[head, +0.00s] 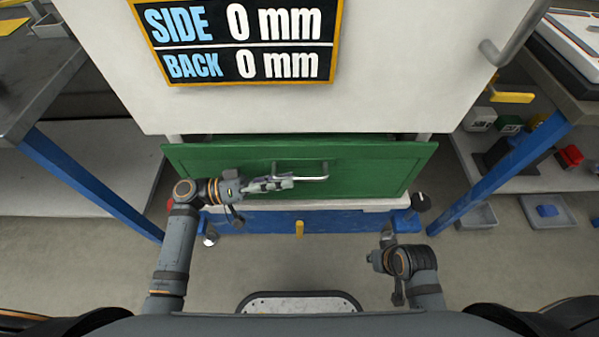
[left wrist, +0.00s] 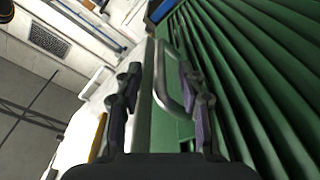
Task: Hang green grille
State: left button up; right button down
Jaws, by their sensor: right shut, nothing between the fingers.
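The green grille (head: 360,170) is a wide panel with slats and a metal bar handle (head: 314,178). It is at the lower front of the white cabinet in the head view, its top edge close under the cabinet body. My left gripper (head: 288,182) is at the left end of the handle. In the left wrist view, my left gripper (left wrist: 163,105) has its fingers apart, with the bent handle (left wrist: 165,85) showing between them and the slats of the grille (left wrist: 245,90) to the right. My right gripper (head: 388,238) is low at the right, shut and empty, apart from the grille.
A sign (head: 240,40) on the white cabinet (head: 400,80) reads SIDE 0 mm and BACK 0 mm. A blue base beam (head: 270,222) runs below the grille. Benches with blue legs (head: 95,185) stand at both sides. Floor between them is mostly clear.

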aim_at(300, 177)
pick_arm(q)
jog(key=d, duration=0.4)
jog(key=shift+w+d+r, duration=0.25)
grip_shut()
